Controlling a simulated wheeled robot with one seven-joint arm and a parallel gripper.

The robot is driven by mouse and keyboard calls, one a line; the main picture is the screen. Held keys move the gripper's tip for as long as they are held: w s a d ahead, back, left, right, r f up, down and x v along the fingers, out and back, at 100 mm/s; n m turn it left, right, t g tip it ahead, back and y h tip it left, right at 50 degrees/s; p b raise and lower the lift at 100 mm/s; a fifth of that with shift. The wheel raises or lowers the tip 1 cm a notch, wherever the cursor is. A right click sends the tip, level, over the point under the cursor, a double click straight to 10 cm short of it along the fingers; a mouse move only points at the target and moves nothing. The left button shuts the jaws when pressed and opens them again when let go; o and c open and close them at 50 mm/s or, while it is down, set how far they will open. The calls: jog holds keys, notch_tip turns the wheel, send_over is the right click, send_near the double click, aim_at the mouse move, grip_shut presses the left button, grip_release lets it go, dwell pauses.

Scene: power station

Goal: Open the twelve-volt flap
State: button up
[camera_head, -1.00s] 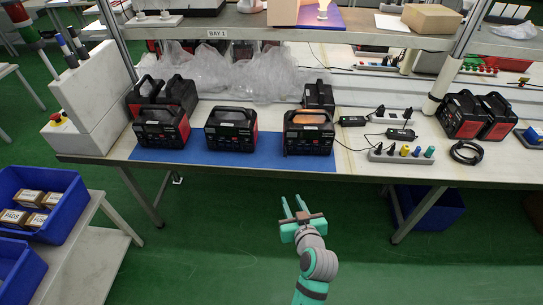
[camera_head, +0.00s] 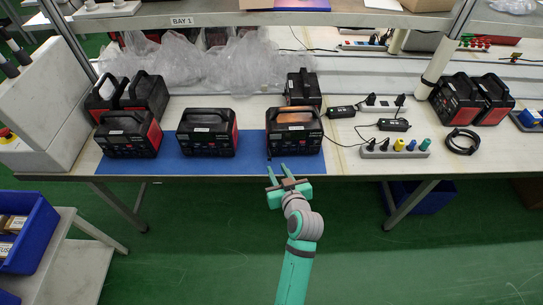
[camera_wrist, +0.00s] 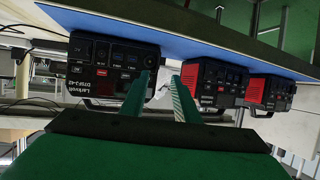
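Three black and red power stations stand in a row on a blue mat (camera_head: 172,165): the left station (camera_head: 128,135), the middle station (camera_head: 207,132) and the right station (camera_head: 294,131). My gripper (camera_head: 278,170) is open and empty at the bench's front edge, in front of and below the right station. The wrist view is upside down. There the right station's front panel (camera_wrist: 108,66) fills the upper left, with the open gripper fingers (camera_wrist: 161,82) overlapping its edge in the picture. Sockets and labels show on the panel; I cannot pick out the twelve-volt flap.
More stations (camera_head: 140,92) stand behind the left one, and another (camera_head: 303,88) behind the right. Clear plastic wrap (camera_head: 225,65) lies at the back. A power strip (camera_head: 395,149), adapters (camera_head: 393,125) and a black cable coil (camera_head: 462,142) lie to the right. A shelf (camera_head: 300,18) overhangs the bench.

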jog(key=x, duration=0.7)
jog(key=shift+s+a+f, duration=0.1)
jog(key=shift+a+f, duration=0.1)
jog(key=shift+a, duration=0.15)
jog(key=shift+w+f, duration=0.2)
jog(key=shift+w, duration=0.3)
